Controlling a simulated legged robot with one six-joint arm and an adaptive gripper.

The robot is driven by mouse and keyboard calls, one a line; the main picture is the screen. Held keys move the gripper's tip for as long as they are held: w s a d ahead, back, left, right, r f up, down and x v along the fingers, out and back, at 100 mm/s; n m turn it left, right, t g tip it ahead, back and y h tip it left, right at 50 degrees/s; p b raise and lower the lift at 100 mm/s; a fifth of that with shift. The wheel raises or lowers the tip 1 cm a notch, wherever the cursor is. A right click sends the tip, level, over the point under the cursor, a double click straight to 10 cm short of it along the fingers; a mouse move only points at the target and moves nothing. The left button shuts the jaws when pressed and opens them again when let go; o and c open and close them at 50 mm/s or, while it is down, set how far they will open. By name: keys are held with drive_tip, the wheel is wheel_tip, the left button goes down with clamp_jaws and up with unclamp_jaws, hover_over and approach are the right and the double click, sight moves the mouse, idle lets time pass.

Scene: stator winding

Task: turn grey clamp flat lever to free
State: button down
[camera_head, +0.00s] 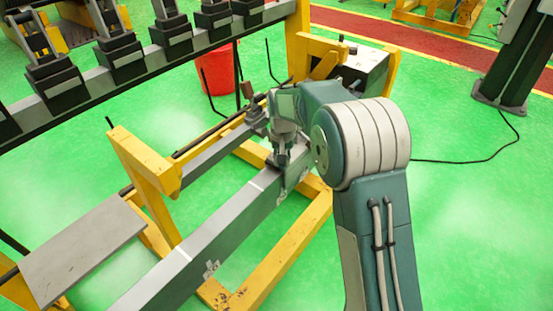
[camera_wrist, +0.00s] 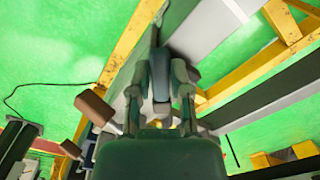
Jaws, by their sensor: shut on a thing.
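My gripper (camera_wrist: 162,95) points away in the wrist view, with its two fingers closed around a narrow grey lever (camera_wrist: 160,80) between them. The lever belongs to the grey clamp, which is mostly hidden behind the fingers and my gripper body. In the head view my gripper (camera_head: 281,158) reaches down to the top of the long grey beam (camera_head: 222,238), near its far end. The clamp and lever cannot be made out clearly there. The lever's exact angle is hard to tell.
A brown-handled clamp (camera_head: 250,95) stands just left of my gripper; its brown handle (camera_wrist: 94,108) shows close by in the wrist view. A yellow frame (camera_head: 150,165) carries the beams. A red bucket (camera_head: 216,70) and a control box (camera_head: 357,68) stand behind. Green floor is open at right.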

sight(295, 154)
drive_tip(key=shift+w+d+r+n, duration=0.1)
drive_tip(key=shift+w+d+n, duration=0.45)
drive_tip(key=shift+n, duration=1.15)
drive_tip(key=shift+w+d+f+n, duration=0.15)
drive_tip(key=shift+d+n, duration=0.65)
drive_tip(key=shift+n, duration=0.9)
drive_tip(key=shift+w+d+r+n, duration=0.15)
drive_tip(key=shift+w+d+n, duration=0.45)
drive_tip(key=shift+n, duration=1.1)
drive_tip(key=shift+s+d, duration=0.1)
drive_tip(key=c, duration=0.6)
unclamp_jaws()
drive_tip(key=shift+o, duration=0.2)
wheel_tip(295, 154, up, 12)
drive_tip(key=shift+a, duration=0.2)
